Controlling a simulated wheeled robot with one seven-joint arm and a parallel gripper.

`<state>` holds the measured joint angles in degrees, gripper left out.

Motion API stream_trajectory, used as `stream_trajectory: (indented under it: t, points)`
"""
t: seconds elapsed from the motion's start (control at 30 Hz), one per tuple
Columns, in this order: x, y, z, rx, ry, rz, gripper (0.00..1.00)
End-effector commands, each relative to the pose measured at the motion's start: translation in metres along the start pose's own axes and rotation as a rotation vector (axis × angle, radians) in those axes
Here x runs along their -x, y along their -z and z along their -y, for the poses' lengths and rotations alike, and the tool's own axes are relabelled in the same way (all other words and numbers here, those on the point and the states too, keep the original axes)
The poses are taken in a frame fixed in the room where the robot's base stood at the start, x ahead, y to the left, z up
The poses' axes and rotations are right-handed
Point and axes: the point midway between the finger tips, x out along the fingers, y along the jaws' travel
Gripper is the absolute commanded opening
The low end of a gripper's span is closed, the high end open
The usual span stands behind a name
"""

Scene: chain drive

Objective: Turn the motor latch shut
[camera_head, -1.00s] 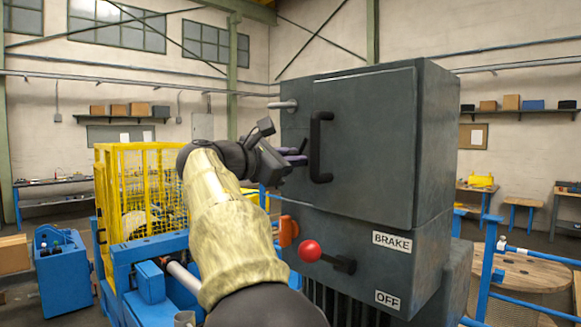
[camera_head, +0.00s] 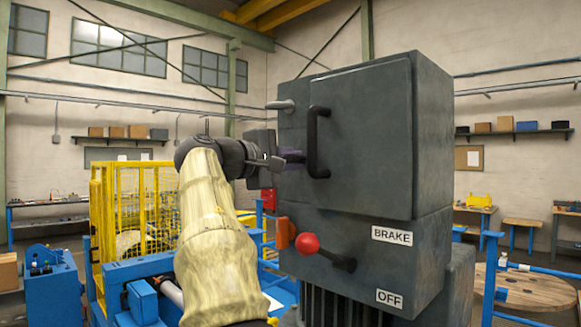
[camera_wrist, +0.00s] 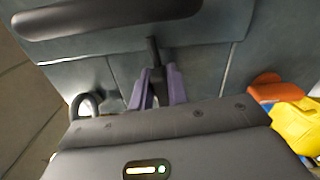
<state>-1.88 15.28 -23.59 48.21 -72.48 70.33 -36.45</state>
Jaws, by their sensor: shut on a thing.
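The grey motor cabinet (camera_head: 360,130) stands in front of me with its door closed against the body, as far as the head view shows. A long black door handle (camera_head: 316,142) is on its front; it also crosses the top of the wrist view (camera_wrist: 105,17). My gripper (camera_head: 290,157) is at the cabinet's left edge, just left of the handle. In the wrist view its purple fingers (camera_wrist: 157,88) are shut on a small dark latch lever (camera_wrist: 153,52). The fingers hide part of the lever, and the head view hides it almost fully.
A pale grey lever (camera_head: 280,104) sticks out at the cabinet's upper left. Below are a red-knobbed brake lever (camera_head: 308,243) and an orange part (camera_head: 285,232), beside the BRAKE and OFF labels. A yellow cage (camera_head: 130,205) stands behind my arm at left.

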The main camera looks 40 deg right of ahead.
Motion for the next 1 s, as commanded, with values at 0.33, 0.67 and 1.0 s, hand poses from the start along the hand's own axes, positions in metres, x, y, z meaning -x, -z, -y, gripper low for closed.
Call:
stream_trajectory:
  t: [0.33, 0.67, 1.0]
  points:
    - [0.0001, 0.0009, 0.0030, -0.127, 0.001, 0.000, 0.00]
    - [0.0000, 0.0009, 0.0029, -0.140, 0.003, 0.000, 0.00]
    - [-0.0001, 0.0007, 0.0028, -0.139, 0.002, 0.000, 0.38]
